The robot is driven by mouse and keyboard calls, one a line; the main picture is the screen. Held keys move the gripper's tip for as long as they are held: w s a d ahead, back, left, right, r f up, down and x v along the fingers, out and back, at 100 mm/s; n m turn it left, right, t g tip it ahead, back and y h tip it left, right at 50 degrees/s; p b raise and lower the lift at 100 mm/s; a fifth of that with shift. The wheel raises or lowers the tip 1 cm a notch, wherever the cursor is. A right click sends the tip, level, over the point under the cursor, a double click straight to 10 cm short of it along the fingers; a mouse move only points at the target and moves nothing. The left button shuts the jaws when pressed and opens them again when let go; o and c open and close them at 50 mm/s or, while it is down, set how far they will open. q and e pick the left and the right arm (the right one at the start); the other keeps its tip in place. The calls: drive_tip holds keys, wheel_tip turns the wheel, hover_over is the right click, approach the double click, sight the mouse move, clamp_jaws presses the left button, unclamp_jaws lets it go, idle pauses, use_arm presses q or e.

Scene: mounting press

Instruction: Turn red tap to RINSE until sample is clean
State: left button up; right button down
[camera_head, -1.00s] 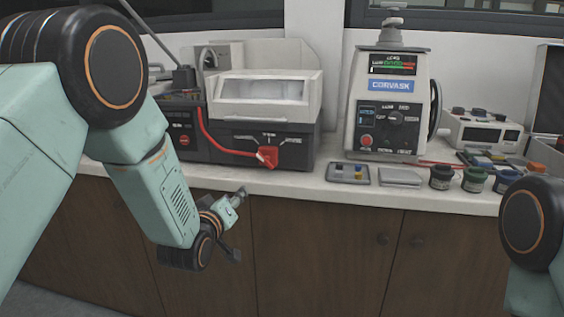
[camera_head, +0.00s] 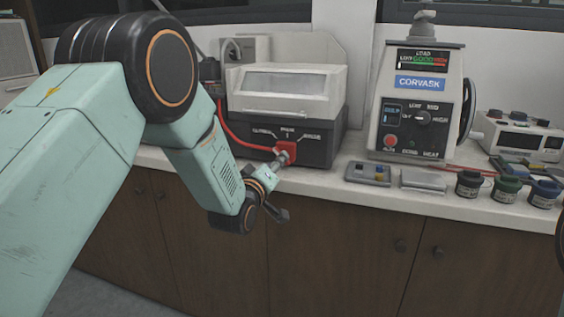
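The red tap (camera_head: 291,146) is on the front of the dark-based machine with the clear-lidded white top, below a row of small labels I cannot read for certain. A red hose runs to it from the left. My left gripper (camera_head: 284,158) is at the tap, its tip overlapping the tap's lower part. Whether it touches or grips the tap is unclear, and its fingers are too small to tell open from shut. The sample cannot be made out. My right gripper is out of view.
The machine (camera_head: 320,140) stands on the white counter (camera_head: 330,178). To its right are the CORVASK press (camera_head: 420,100), a grey tray (camera_head: 367,173), a flat grey plate (camera_head: 423,181) and several jars (camera_head: 469,185). Brown cabinet doors (camera_head: 330,240) are below.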

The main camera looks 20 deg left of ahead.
use_arm(q)
drive_tip(key=w, duration=0.3)
drive_tip(key=shift+w+a+b, duration=0.15)
drive_tip(key=shift+b, duration=0.2)
drive_tip(key=shift+w+d, duration=0.25)
drive_tip(key=shift+a, duration=0.15)
drive_tip(key=shift+c, duration=0.5)
clamp_jaws()
